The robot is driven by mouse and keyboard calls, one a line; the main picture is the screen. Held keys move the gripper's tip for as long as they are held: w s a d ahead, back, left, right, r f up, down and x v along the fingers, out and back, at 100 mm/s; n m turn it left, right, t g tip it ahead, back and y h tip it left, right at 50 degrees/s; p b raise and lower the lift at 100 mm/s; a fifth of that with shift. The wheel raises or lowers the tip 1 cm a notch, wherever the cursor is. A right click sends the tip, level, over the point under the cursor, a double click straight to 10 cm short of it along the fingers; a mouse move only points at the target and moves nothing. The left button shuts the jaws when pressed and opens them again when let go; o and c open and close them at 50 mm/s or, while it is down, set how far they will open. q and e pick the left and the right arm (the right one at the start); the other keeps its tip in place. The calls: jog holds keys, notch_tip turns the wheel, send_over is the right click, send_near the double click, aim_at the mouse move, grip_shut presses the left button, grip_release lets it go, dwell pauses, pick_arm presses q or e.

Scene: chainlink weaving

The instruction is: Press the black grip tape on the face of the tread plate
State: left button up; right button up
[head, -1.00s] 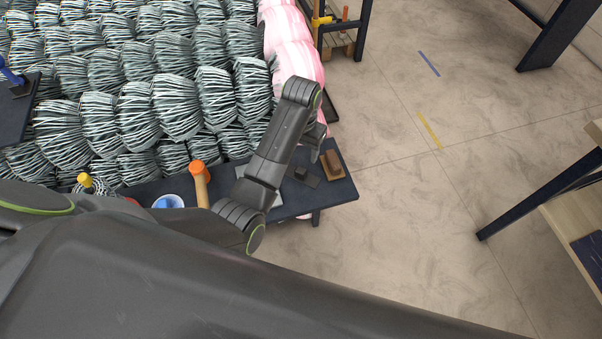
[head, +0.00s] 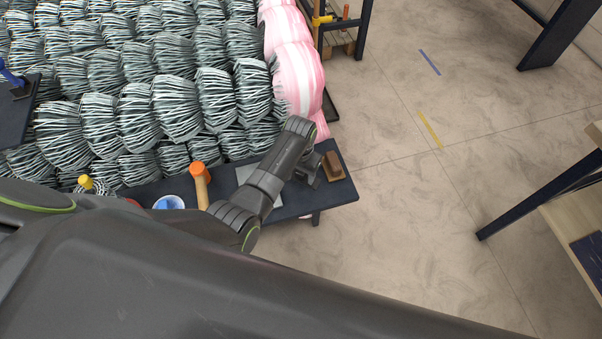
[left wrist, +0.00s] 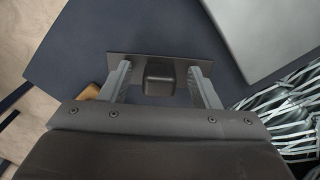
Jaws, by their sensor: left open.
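The black grip tape (left wrist: 150,61) shows in the left wrist view as a flat dark strip with a raised block (left wrist: 160,79) on it, lying on the dark bench. The tread plate (left wrist: 265,35) is a flat grey sheet to its upper right, apart from the tape; it also shows partly behind my arm in the head view (head: 243,174). My left gripper (left wrist: 159,70) is open, with one finger on either side of the block. It also shows low over the bench in the head view (head: 312,174), where it hides the tape. My right gripper is not in view.
On the bench (head: 340,190) lie a brown block-like tool (head: 332,167) at the right, an orange-headed mallet (head: 200,185) and a white-and-blue round container (head: 169,202). Wire bundles (head: 177,108) and pink-wrapped rolls (head: 297,70) fill the area behind. Open floor lies to the right.

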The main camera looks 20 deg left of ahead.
pick_arm(q)
jog(key=c, duration=1)
jog(key=shift+c, duration=0.2)
